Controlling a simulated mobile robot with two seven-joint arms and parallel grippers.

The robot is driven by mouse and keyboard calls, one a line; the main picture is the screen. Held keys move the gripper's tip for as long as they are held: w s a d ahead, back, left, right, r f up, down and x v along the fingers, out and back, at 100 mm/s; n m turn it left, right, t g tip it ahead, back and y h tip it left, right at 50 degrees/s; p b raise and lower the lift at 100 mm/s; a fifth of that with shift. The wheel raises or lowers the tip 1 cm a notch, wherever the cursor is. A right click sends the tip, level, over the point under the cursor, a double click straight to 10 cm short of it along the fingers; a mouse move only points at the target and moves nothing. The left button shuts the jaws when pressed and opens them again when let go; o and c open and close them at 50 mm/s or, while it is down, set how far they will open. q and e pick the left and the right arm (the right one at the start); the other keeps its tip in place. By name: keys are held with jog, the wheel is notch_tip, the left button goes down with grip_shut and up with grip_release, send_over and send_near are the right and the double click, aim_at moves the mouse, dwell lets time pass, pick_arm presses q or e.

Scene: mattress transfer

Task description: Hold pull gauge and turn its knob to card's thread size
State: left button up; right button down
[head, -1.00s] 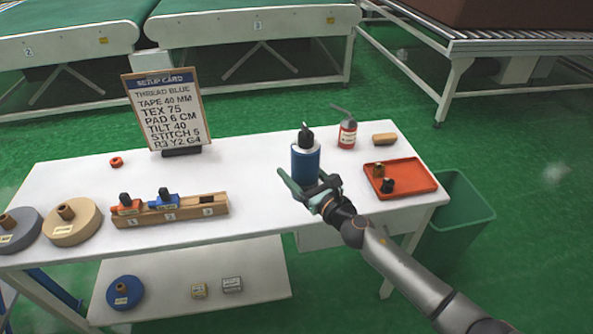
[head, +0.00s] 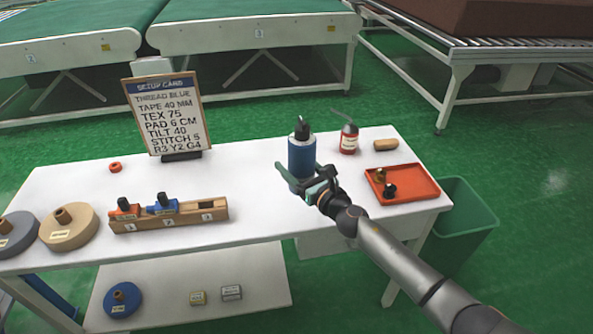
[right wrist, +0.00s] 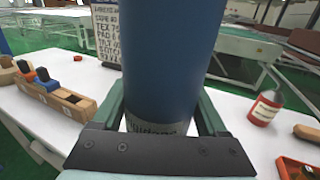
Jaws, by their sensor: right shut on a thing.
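A blue cylinder with a black knob-like top (head: 302,150), apparently the pull gauge, stands upright over the right half of the white table. My right gripper (head: 308,186) is shut around its lower part. In the right wrist view the blue body (right wrist: 162,65) fills the space between the fingers, with a pale printed label low down. Whether its base touches the table is hard to tell. The setup card (head: 167,115) stands at the back left and reads "THREAD BLUE" and "TEX 75". Any scale on the knob is too small to read. My left gripper is out of view.
A wooden rack (head: 170,216) holds an orange and a blue piece. Tan and grey discs lie at the left. A red bottle (head: 349,140), a wooden piece (head: 385,145) and a red tray (head: 415,184) are at the right. A green bin (head: 462,220) stands beside the table.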

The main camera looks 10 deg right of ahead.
pick_arm(q)
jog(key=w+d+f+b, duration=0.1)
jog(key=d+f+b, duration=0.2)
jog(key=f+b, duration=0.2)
jog(key=b, duration=0.2)
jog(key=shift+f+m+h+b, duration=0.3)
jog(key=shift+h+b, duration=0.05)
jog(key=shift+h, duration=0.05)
pick_arm(e)
jog(key=w, duration=1)
jog(key=shift+a+r, duration=0.15)
jog(key=shift+r, duration=0.05)
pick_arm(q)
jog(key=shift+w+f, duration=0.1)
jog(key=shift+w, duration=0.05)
pick_arm(e)
jog(key=shift+f, duration=0.15)
pick_arm(q)
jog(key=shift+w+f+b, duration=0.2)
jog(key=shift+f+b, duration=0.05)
jog(key=shift+b, duration=0.5)
pick_arm(e)
jog(key=shift+f, duration=0.6)
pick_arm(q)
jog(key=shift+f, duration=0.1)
pick_arm(e)
jog(key=shift+f, duration=0.15)
